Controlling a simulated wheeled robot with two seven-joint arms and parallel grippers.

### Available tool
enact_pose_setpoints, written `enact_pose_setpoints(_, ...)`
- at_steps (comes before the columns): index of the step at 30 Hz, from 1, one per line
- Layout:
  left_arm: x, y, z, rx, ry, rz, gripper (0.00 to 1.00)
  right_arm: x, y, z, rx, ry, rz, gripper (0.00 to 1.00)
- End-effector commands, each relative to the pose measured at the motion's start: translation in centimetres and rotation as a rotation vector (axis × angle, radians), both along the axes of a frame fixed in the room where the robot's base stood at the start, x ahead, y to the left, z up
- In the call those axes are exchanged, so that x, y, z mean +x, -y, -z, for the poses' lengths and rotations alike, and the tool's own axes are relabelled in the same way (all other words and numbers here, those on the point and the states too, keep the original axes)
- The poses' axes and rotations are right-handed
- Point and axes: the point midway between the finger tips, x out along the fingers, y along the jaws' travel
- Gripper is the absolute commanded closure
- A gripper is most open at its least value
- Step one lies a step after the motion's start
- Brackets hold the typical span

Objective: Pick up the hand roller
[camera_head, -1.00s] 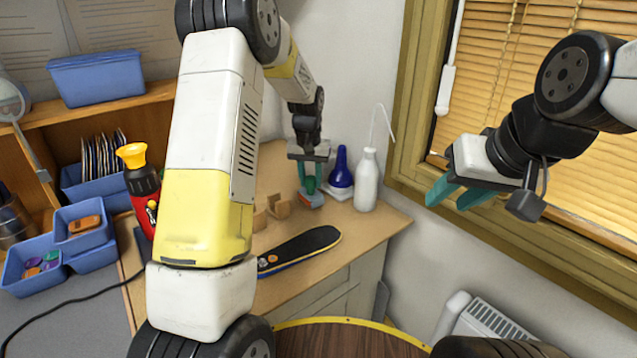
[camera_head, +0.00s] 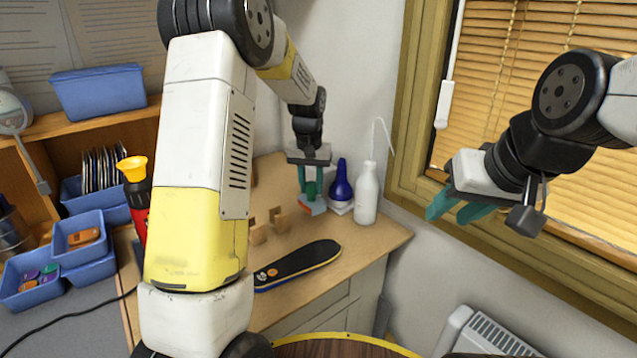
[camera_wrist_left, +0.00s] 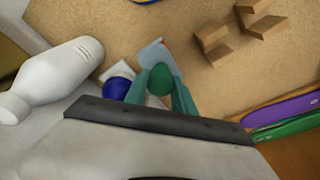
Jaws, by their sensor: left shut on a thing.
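The hand roller (camera_head: 312,207) has a dark green rounded handle and a pale blue-grey and orange-red lower part. I cannot tell whether the roller touches the bench. My right gripper (camera_head: 460,209) is open and empty in the air before the window blind.
A blue bottle (camera_head: 341,182) and a white bottle (camera_head: 366,192) stand close beside the roller. Blue bins (camera_head: 82,232) are at the left.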

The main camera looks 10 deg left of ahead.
Motion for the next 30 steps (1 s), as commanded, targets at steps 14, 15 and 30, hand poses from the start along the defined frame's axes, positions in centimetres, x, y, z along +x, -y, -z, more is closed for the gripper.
enact_pose_setpoints(14,-11.1,3.1,-1.2,-0.001,0.005,0.001,1.00,0.0,0.0,0.0,0.000,0.000,0.000,0.62)
enact_pose_setpoints(15,-11.6,3.2,-1.3,-0.001,0.005,0.001,1.00,0.0,0.0,0.0,0.000,0.000,0.000,0.62)
enact_pose_setpoints(30,-13.4,3.7,-1.4,0.000,0.004,0.000,1.00,0.0,0.0,0.0,0.000,0.000,0.000,0.62)
